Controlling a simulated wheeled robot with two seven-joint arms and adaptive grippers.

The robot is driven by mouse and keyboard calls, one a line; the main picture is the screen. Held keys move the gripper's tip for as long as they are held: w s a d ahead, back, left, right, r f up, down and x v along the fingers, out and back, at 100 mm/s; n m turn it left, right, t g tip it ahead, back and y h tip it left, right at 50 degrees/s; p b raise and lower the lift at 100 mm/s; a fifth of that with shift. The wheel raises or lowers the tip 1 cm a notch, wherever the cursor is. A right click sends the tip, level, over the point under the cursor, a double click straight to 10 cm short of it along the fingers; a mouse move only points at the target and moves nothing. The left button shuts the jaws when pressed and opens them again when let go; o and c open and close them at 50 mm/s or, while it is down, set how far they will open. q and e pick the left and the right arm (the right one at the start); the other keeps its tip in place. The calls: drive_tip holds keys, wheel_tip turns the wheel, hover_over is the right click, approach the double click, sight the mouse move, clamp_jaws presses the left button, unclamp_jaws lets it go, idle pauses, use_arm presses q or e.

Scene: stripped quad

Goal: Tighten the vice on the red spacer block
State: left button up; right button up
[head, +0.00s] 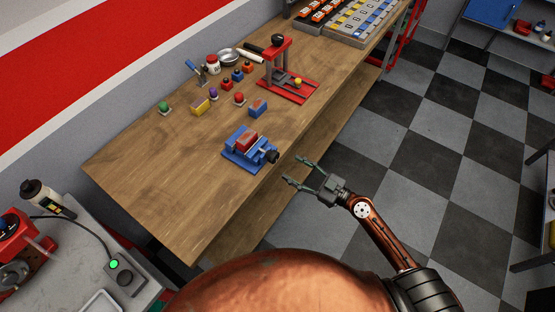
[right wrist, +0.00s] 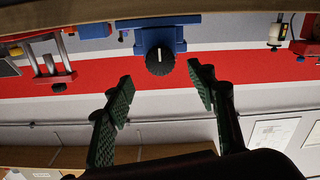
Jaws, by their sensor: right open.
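The blue vice (head: 235,158) stands on the wooden bench near its front edge. A red spacer block (head: 246,141) sits between its jaws; I cannot tell how tightly. The vice's black knob (head: 272,157) faces the front edge. My right gripper (head: 292,170) is open and empty, in front of the knob and apart from it. In the right wrist view, the picture is upside down; the knob (right wrist: 160,61), with a white mark, lies ahead between the open fingers (right wrist: 160,76), and the blue vice (right wrist: 158,36) is behind it. My left gripper is not in view.
A blue block (head: 258,108) lies behind the vice, with several small coloured parts beyond. A red press (head: 287,84) stands further along the wooden bench (head: 150,175). The bench's near-left part is clear. Checkered floor lies right of the bench.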

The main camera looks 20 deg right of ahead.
sight(276, 158)
drive_tip(key=p+x, duration=0.1)
drive_tip(key=x, duration=0.2)
drive_tip(key=p+x, duration=0.1)
drive_tip(key=x, duration=0.2)
drive_tip(key=shift+r+p, duration=0.2)
drive_tip(key=shift+p, duration=0.2)
drive_tip(key=shift+w+a+f, duration=0.15)
drive_tip(key=shift+w+a, duration=0.3)
drive_tip(key=shift+w, duration=0.15)
drive_tip(key=shift+c, duration=0.2)
drive_tip(key=c, duration=1.1)
